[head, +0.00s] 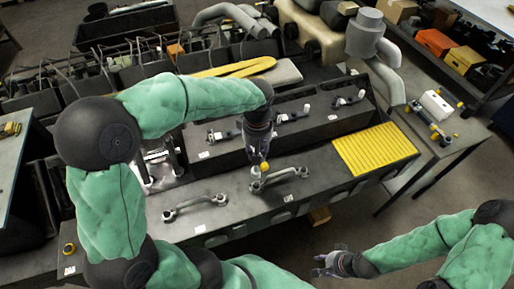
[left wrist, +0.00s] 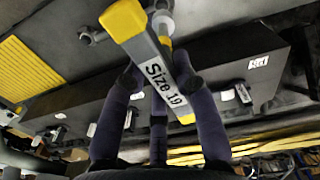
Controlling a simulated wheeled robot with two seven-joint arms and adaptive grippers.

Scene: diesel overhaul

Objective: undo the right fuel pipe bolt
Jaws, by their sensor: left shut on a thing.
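The right-hand pipe (head: 284,175) lies on the front ledge of the dark engine block, its ends raised in fittings. My left gripper (head: 262,150) is over that pipe's left end. It is shut on a grey spanner with yellow ends, marked "Size 19", which shows large in the left wrist view (left wrist: 157,72). A pale round fitting (left wrist: 162,22) shows behind the spanner; whether the spanner touches it I cannot tell. The bolt itself is not clear, partly hidden by spanner and gripper. My right gripper (head: 322,266) is open and empty, low in front of the block.
A second pipe (head: 194,205) lies on the ledge to the left. A yellow ribbed mat (head: 374,149) lies at the ledge's right end. Smaller fittings (head: 292,115) stand on the raised step behind. A side table (head: 447,146) stands at the right.

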